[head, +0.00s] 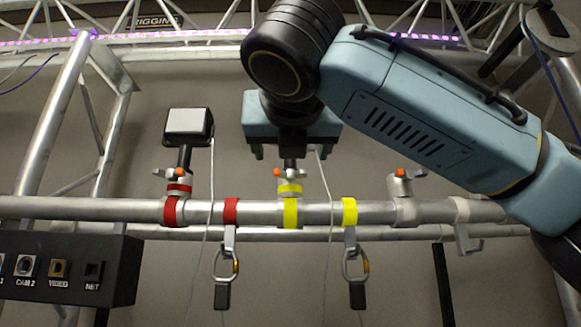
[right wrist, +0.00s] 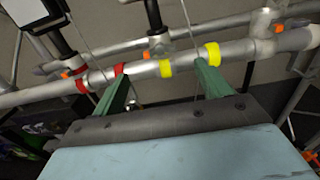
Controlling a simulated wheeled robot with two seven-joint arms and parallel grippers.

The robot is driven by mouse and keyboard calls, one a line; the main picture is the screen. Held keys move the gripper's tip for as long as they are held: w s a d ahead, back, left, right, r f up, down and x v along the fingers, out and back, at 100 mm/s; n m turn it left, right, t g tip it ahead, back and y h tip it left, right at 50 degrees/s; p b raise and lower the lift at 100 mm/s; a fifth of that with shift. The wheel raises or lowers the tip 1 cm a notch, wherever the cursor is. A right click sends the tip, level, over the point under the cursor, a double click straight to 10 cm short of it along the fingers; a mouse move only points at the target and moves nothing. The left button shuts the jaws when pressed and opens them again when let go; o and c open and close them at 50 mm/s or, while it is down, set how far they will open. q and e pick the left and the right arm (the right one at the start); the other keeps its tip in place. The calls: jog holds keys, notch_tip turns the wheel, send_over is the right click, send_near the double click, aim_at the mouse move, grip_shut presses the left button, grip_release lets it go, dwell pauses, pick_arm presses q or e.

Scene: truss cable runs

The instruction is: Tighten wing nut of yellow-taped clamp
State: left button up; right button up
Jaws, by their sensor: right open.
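The yellow-taped clamp (head: 290,212) sits on the horizontal truss pipe, and it also shows in the right wrist view (right wrist: 165,68). Its orange-centred wing nut (head: 305,172) is on the stem just above the pipe; in the right wrist view the orange part (right wrist: 146,55) lies left of the yellow tape. My right gripper (head: 291,155) hangs above the clamp, hiding the upper stem in the head view. Its two green fingers (right wrist: 164,70) are wide apart and empty, with the clamp beyond the gap. I cannot tell any contact. My left gripper is not in view.
A red-taped clamp (head: 173,211) carries a white-faced fixture (head: 189,122) at left. An untaped clamp (head: 403,208) is at right. Red and yellow bands (head: 349,211) hold hanging carabiners. Thin cables hang near the clamps. A black connector box (head: 70,266) is at lower left.

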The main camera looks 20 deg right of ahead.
aim_at(291, 171)
jog(key=p+x, duration=0.1)
jog(key=x, duration=0.7)
jog(key=shift+w+d, duration=0.1)
jog(key=shift+w, duration=0.3)
jog(key=c, duration=1)
